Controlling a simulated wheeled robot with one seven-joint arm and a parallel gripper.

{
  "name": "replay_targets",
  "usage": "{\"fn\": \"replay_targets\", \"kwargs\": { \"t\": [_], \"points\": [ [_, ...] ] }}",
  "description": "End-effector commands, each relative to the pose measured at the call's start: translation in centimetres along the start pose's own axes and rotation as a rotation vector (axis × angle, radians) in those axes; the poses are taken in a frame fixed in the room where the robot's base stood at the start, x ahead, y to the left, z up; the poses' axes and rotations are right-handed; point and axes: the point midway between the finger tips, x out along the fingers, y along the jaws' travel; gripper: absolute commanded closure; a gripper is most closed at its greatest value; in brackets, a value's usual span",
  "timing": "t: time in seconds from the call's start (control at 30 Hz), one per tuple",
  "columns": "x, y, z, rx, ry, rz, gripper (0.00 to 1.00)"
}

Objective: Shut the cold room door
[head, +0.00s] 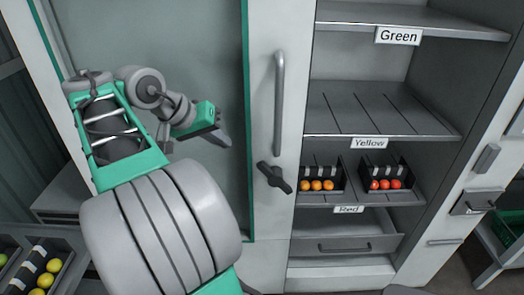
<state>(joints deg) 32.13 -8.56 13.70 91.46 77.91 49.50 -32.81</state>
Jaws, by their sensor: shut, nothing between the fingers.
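A tall pale door with a large grey-green pane edged in green (265,215) fills the left and middle of the view; I take it to be the cold room door. A long vertical grey handle (279,103) and a dark turning lever (273,178) sit on its right-hand stile. I cannot tell from this view whether the door stands ajar. My gripper (222,137) is shut and empty, in front of the pane, left of the handle and lever. It appears apart from both. My arm hides the lower left of the pane.
Right of the door are shelves labelled Green (398,36), Yellow (369,143) and Red (348,209). Dark trays hold orange tomatoes (316,185) and red tomatoes (386,184). Yellow tomatoes (46,280) lie at lower left.

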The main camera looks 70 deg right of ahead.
Motion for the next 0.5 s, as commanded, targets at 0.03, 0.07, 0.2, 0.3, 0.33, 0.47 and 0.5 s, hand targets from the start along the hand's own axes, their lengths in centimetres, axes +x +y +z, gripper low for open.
{"fn": "replay_targets", "kwargs": {
  "t": [0.03,0.07,0.2,0.3,0.33,0.47,0.5],
  "points": [
    [0.3,0.9,-0.1,0.029,-0.016,0.024,1.00],
    [0.5,1.2,0.0,0.039,-0.022,0.034,1.00],
    [2.0,1.5,0.2,0.045,-0.024,0.040,1.00],
    [4.0,1.5,0.3,0.044,-0.024,0.040,1.00],
    [4.6,1.5,0.3,0.043,-0.024,0.040,1.00],
    [7.4,1.6,0.3,0.043,-0.024,0.039,1.00],
    [8.3,1.6,0.4,0.043,-0.024,0.038,1.00]
  ]
}}
